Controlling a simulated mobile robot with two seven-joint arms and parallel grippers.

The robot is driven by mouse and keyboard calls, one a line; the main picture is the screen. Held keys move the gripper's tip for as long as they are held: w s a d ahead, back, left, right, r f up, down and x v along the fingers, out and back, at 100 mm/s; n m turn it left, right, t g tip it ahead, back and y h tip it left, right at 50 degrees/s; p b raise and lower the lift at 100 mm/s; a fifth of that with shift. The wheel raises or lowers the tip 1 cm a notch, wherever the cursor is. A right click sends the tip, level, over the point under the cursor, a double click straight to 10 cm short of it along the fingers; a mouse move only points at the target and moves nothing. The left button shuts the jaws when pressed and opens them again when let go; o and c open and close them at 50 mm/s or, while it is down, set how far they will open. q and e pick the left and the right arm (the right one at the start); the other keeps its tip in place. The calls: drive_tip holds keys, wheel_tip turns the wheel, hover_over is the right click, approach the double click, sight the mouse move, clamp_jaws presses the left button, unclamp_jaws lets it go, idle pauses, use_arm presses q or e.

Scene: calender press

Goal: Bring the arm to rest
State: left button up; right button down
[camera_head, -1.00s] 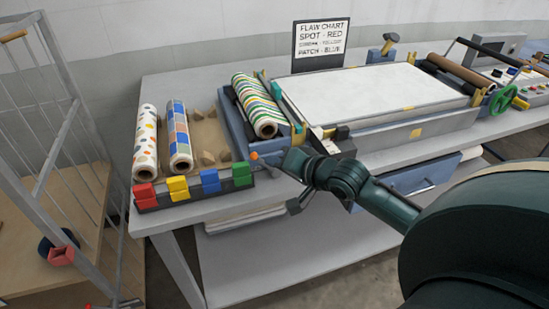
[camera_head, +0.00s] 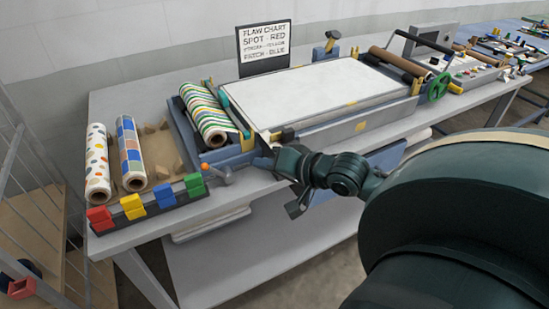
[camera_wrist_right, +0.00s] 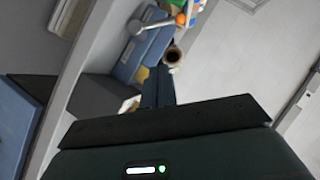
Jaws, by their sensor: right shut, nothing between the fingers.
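My right arm comes in from the right in the head view. Its dark gripper (camera_head: 264,161) is in front of the blue feed station at the bench's front edge. In the right wrist view the two fingers (camera_wrist_right: 158,86) are together with nothing between them. Beyond the fingertips are the blue station, a lever with an orange knob (camera_wrist_right: 181,19) and a roll end (camera_wrist_right: 173,55). Whether the fingers touch the station cannot be told. My left gripper is in neither view.
The calender press (camera_head: 320,93) with its white bed stands on the grey bench (camera_head: 115,103). A striped roll (camera_head: 207,113) sits in the station. Two patterned rolls (camera_head: 97,165) lie at left, behind red, yellow, blue and green blocks (camera_head: 133,206). A flaw chart (camera_head: 264,46) stands behind. A wire cage (camera_head: 30,190) is at far left.

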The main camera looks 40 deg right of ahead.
drive_tip(key=shift+v, duration=1.15)
drive_tip(key=s+a+f+n+g+h, duration=0.1)
drive_tip(key=s+a+f+n, duration=0.15)
drive_tip(key=f, duration=0.55)
drive_tip(key=s+a+f+n+g, duration=0.1)
drive_tip(key=s+a+f+n, duration=0.15)
drive_tip(key=f, duration=0.55)
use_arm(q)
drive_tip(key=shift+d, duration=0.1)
use_arm(e)
drive_tip(key=s+a+f+n, duration=0.2)
drive_tip(key=a+f, duration=0.1)
drive_tip(key=a, duration=0.3)
drive_tip(key=s+a+f+n+g, duration=0.1)
drive_tip(key=s+a+f+n, duration=0.2)
drive_tip(key=a, duration=0.3)
drive_tip(key=shift+f+n+y, duration=0.3)
drive_tip(key=shift+f+y, duration=0.1)
drive_tip(key=shift+f, duration=0.45)
drive_tip(key=shift+s, duration=0.1)
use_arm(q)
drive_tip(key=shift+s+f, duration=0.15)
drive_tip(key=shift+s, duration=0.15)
